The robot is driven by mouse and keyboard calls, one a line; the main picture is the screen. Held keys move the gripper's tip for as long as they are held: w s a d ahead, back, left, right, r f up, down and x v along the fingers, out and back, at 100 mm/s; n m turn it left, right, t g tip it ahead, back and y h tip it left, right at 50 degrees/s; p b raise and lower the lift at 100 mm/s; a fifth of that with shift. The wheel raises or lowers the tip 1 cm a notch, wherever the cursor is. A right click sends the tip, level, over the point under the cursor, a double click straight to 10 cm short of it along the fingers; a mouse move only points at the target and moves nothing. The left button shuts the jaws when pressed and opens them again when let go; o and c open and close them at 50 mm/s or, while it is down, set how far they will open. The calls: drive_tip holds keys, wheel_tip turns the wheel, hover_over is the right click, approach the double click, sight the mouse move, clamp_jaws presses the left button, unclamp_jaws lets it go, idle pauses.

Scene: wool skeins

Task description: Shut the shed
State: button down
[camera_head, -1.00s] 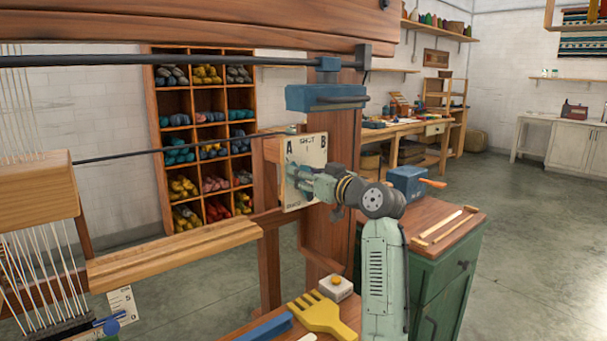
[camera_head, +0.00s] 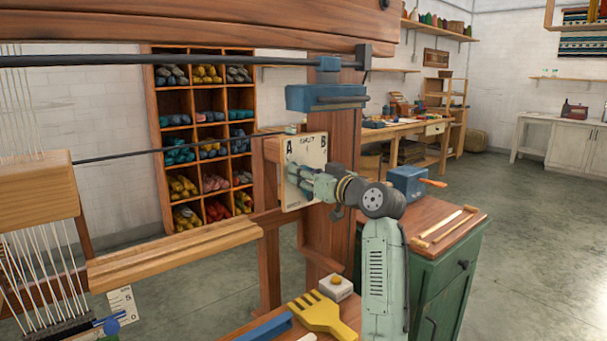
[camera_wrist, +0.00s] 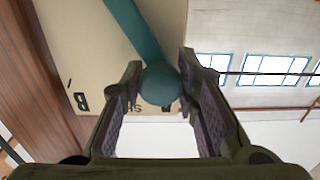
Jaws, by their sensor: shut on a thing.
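A cream plate (camera_head: 312,152) marked A, SHUT and B is fixed by the loom's wooden post. In the wrist view, a teal lever (camera_wrist: 135,30) with a round knob (camera_wrist: 158,85) crosses this plate (camera_wrist: 75,45). My gripper (camera_head: 292,172) is at the plate's left side in the head view and hides most of the lever there. In the wrist view, the fingers of my gripper (camera_wrist: 160,95) stand on both sides of the knob and hold it. The knob overlaps the plate's lettering, so the exact mark it points to is unclear. Pale warp threads (camera_head: 40,265) hang at the left.
The loom's wooden beam (camera_head: 175,252) and a dark rod (camera_head: 180,151) run left of the plate. A blue block (camera_head: 325,97) is above it. A yellow comb (camera_head: 322,315) lies below my arm. A green cabinet (camera_head: 455,280) stands at the right, with open floor beyond.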

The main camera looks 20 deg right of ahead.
drive_tip(key=shift+r, duration=0.1)
drive_tip(key=shift+w+d+r+m+p, duration=0.2)
drive_tip(key=shift+d+r+m+p, duration=0.25)
drive_tip(key=shift+m+p, duration=0.4)
drive_tip(key=shift+w+d+r+m+p, duration=0.15)
drive_tip(key=shift+w+d+m+p, duration=0.05)
drive_tip(key=shift+d+m+p, duration=0.5)
drive_tip(key=shift+w+d+r+m+p, duration=0.1)
drive_tip(key=shift+w+d+m+p, duration=0.2)
drive_tip(key=shift+d+m+p, duration=0.6)
drive_tip(key=shift+w+d+m+p, duration=0.1)
drive_tip(key=shift+d+m+p, duration=0.15)
drive_tip(key=shift+m, duration=0.3)
drive_tip(key=c, duration=1.2)
unclamp_jaws()
